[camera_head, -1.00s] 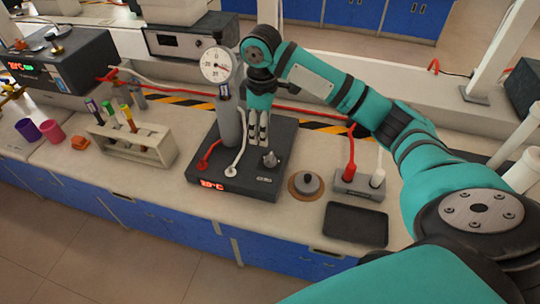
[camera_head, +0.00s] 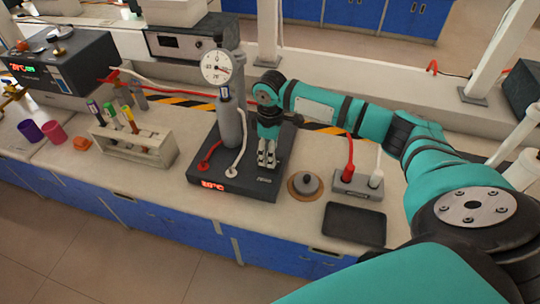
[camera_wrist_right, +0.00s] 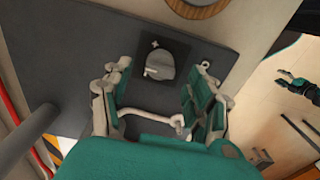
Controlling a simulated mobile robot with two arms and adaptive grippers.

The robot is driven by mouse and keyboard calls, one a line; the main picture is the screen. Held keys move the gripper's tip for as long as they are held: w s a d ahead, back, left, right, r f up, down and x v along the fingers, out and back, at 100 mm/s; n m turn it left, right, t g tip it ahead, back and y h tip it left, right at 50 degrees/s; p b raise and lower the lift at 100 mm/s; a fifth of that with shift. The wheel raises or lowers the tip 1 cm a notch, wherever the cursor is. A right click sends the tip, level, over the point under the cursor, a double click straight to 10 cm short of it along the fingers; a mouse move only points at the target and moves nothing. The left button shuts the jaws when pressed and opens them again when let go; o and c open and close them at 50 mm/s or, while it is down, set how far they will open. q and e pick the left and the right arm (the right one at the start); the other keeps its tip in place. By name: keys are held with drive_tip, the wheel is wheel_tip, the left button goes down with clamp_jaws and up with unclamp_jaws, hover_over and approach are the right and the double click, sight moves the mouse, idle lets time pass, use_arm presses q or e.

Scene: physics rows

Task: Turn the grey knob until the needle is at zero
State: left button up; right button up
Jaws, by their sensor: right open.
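The grey knob (camera_wrist_right: 160,64) sits on a dark square plate on the black device (camera_head: 205,183); in the head view my right gripper hides it. My right gripper (camera_head: 266,163) points down over the front right of the device. In the right wrist view its open fingers (camera_wrist_right: 157,92) stand left and right of the knob's near side, with nothing between them held. The round white gauge (camera_head: 216,67) tops the grey cylinder; its needle points to the right, away from the top mark.
A wooden disc with a grey lid (camera_head: 306,184), a socket block with red and white plugs (camera_head: 358,187) and a black tray (camera_head: 355,225) lie right of the device. A test-tube rack (camera_head: 130,148) stands left. Red and white leads cross the device.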

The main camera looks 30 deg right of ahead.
drive_tip(key=shift+f, duration=1.5)
drive_tip(key=shift+c, duration=0.3)
drive_tip(key=c, duration=1.1)
drive_tip(key=shift+a+r+n+p, duration=0.1)
drive_tip(key=shift+r+n+p, duration=0.15)
drive_tip(key=shift+n+p, duration=0.7)
drive_tip(key=n+p, duration=0.2)
drive_tip(key=n, duration=0.1)
drive_tip(key=shift+p, duration=0.35)
drive_tip(key=n+p, duration=0.1)
drive_tip(key=n, duration=0.2)
drive_tip(key=shift+f, duration=0.1)
drive_tip(key=shift+f+n+p, duration=0.1)
drive_tip(key=shift+n+p, duration=0.35)
drive_tip(key=shift+n, duration=1.4)
